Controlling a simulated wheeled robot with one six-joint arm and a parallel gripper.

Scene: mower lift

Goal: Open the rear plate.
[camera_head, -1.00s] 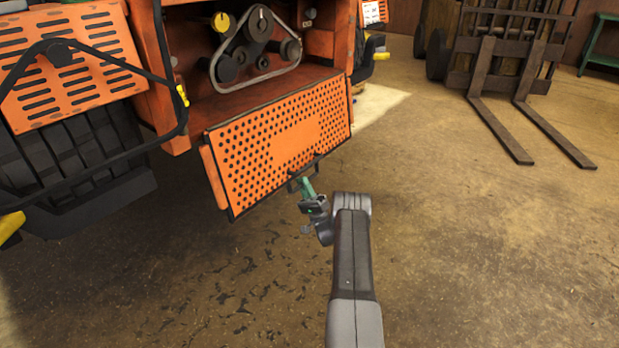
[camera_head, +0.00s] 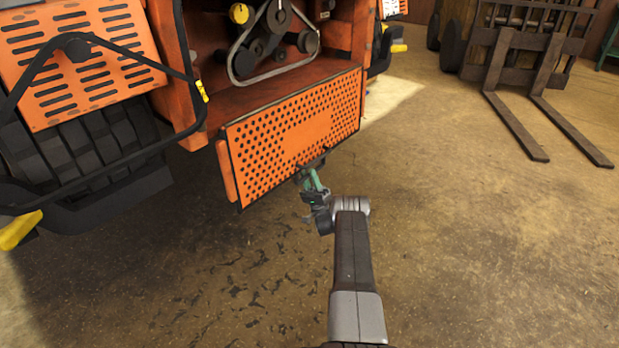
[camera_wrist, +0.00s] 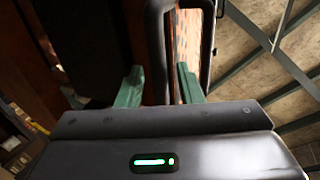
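The rear plate (camera_head: 295,130) is an orange perforated panel with a dark edge, below the machine's open engine bay. It hangs tilted, its lower edge out towards me. A dark handle (camera_head: 325,155) sits at its lower edge, right of the middle. My gripper (camera_head: 313,181) has green fingers at this handle. Part of the perforated plate (camera_wrist: 187,38) shows behind. The exact contact is hard to see.
The engine bay with belt and pulleys (camera_head: 270,40) is above the plate. A black bar frame and a slotted orange cover (camera_head: 80,50) stand at left. Forklift tines (camera_head: 515,125) lie at the right. The floor (camera_head: 470,260) is clear in front and to the right.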

